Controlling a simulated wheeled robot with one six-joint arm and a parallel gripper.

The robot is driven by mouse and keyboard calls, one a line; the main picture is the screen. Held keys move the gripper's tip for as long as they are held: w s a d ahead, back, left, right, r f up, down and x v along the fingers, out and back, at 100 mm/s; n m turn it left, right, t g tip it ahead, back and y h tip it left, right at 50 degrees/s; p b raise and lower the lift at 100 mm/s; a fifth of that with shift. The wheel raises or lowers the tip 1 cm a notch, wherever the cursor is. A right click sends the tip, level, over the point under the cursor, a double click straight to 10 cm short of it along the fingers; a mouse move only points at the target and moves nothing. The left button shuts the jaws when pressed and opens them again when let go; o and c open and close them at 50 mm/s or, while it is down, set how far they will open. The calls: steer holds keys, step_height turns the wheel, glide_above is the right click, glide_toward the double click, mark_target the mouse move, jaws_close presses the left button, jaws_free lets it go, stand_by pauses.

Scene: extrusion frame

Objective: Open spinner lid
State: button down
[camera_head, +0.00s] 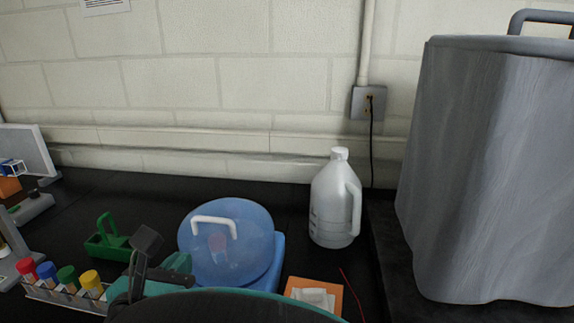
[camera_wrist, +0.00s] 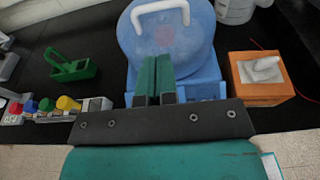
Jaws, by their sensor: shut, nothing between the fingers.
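The spinner is a blue machine with a rounded, see-through blue lid (camera_head: 240,255) and a white arched handle (camera_head: 215,221). The lid appears to be down on the blue spinner base (camera_head: 276,262). A blurred reddish shape shows through the lid. In the wrist view, the lid (camera_wrist: 183,52) and its white handle (camera_wrist: 160,7) are at the top, beyond my fingers. My gripper (camera_wrist: 155,62) has its teal fingers together and empty, in front of the spinner and short of the handle. The fingers cover part of the base (camera_wrist: 203,88) front.
A green holder (camera_head: 108,240) and a rack of colour-capped tubes (camera_head: 65,292) stand to the left. A white jug (camera_head: 335,205) stands behind right. An orange box (camera_head: 328,287) is close on the right, and a large grey bin (camera_head: 490,170) stands farther right.

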mark_target(210, 246)
steer(key=p+x, duration=0.1)
steer(key=x, duration=0.3)
steer(key=p+x, duration=0.2)
steer(key=x, duration=0.2)
steer(key=shift+w+d+r, duration=0.1)
steer(key=shift+w+d, duration=0.15)
steer(key=shift+p+x, duration=0.4)
steer(key=shift+x, duration=0.35)
